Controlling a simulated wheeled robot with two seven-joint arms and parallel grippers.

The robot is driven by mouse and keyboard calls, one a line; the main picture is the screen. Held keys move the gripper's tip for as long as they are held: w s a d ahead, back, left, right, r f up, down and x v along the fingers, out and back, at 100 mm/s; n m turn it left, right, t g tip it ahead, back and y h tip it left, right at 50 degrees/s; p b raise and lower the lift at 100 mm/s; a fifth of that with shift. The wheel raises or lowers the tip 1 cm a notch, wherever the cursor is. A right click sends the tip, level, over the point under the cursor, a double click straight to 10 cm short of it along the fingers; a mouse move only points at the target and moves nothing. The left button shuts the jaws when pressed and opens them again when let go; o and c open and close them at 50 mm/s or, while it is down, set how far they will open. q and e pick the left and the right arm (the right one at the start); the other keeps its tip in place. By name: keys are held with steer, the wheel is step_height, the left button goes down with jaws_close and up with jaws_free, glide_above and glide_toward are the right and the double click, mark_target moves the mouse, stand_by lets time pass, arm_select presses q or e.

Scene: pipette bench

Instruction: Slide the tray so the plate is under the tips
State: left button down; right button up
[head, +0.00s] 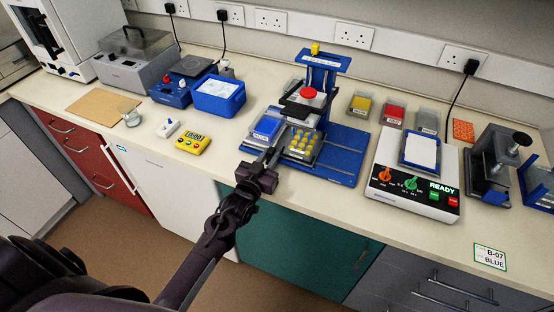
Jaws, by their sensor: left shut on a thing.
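A blue pipetting stand (318,72) with a yellow knob on top and a red button on its head stands on a blue base (335,165). Any tips beneath its head are too small to make out. In front of the head, a sliding tray (283,150) carries a blue plate (266,127) on the left and a block with several yellow round tops (303,142) on the right. My left gripper (269,160) is shut at the tray's front edge, on what looks like its handle; the contact is partly hidden. My right gripper is not in view.
Right of the stand is a white device (412,188) reading READY, with racks (392,114) behind it. Left are a yellow timer (190,140), a blue box (219,96) and a glass beaker (131,117). A "B-07 BLUE" card (490,257) is at the counter's front right.

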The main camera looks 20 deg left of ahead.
arm_select(q)
steer(key=shift+a, duration=0.15)
steer(key=c, duration=1.3)
jaws_free()
steer(key=shift+a, duration=0.2)
steer(key=shift+d, duration=0.1)
steer(key=shift+s+f, duration=0.1)
steer(key=shift+s, duration=0.15)
steer(key=s+b, duration=0.1)
steer(key=s, duration=0.5)
steer(key=shift+s+b, duration=0.1)
steer(key=shift+b, duration=0.3)
steer(key=shift+s+a, duration=0.2)
steer(key=shift+s, duration=0.4)
